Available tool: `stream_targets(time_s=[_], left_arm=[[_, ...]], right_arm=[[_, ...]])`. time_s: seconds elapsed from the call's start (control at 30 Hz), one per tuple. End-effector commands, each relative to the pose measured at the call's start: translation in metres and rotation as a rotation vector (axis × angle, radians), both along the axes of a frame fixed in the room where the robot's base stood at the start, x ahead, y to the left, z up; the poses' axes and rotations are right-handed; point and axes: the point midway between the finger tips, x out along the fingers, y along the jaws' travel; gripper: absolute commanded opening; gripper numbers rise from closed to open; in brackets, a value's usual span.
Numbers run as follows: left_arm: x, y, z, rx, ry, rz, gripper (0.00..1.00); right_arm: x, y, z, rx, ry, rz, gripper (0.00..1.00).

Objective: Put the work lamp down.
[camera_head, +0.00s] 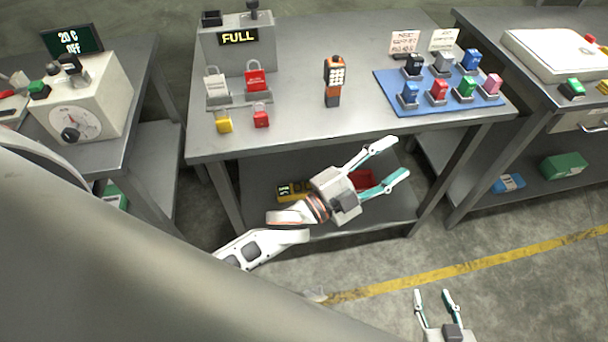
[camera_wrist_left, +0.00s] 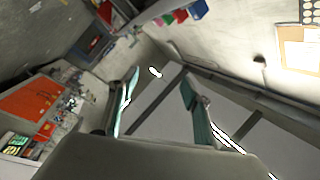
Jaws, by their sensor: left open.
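The work lamp (camera_head: 334,78), orange and black with a lit panel of white dots, stands upright on the middle grey table (camera_head: 300,130). My left gripper (camera_head: 390,160) is in front of the table's front edge, to the right of the lamp and apart from it. Its fingers are spread with nothing between them. In the left wrist view the open fingers (camera_wrist_left: 158,92) are also empty, and I cannot make out the lamp there. My right gripper (camera_head: 436,297) is low at the bottom, over the floor, with its fingers apart and empty.
Red and white padlocks, a yellow padlock (camera_head: 223,122) and a box with a "FULL" display (camera_head: 238,38) stand left of the lamp. A blue mat (camera_head: 385,84) with several coloured blocks lies to the right. A lower shelf holds a red bin (camera_head: 362,178). Table around the lamp is clear.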

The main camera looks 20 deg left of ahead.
Motion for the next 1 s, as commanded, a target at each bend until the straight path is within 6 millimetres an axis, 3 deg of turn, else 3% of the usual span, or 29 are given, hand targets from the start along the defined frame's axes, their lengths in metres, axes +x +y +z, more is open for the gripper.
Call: stream_targets(time_s=[0.03, 0.2, 0.3, 0.4, 0.5, 0.6, 1.0], left_arm=[[-0.008, 0.025, -0.036, -0.051, 0.141, 0.058, 0.48], [-0.055, 0.107, -0.147, -0.226, 0.569, 0.259, 0.48], [-0.095, 0.145, -0.197, -0.309, 0.764, 0.367, 0.48], [-0.129, 0.170, -0.230, -0.367, 0.897, 0.447, 0.48], [-0.151, 0.185, -0.248, -0.399, 0.972, 0.496, 0.48], [-0.160, 0.191, -0.254, -0.415, 1.002, 0.515, 0.48], [-0.160, 0.191, -0.255, -0.414, 1.003, 0.515, 0.48]], right_arm=[[0.000, 0.000, 0.000, 0.000, 0.000, 0.000, 0.40], [0.000, 0.000, 0.000, 0.000, 0.000, 0.000, 0.40], [0.000, 0.000, 0.000, 0.000, 0.000, 0.000, 0.40], [0.000, 0.000, 0.000, 0.000, 0.000, 0.000, 0.40], [0.000, 0.000, 0.000, 0.000, 0.001, 0.000, 0.40], [0.000, 0.000, 0.000, 0.000, 0.001, 0.000, 0.40], [0.000, 0.000, 0.000, 0.000, 0.001, 0.000, 0.40]])
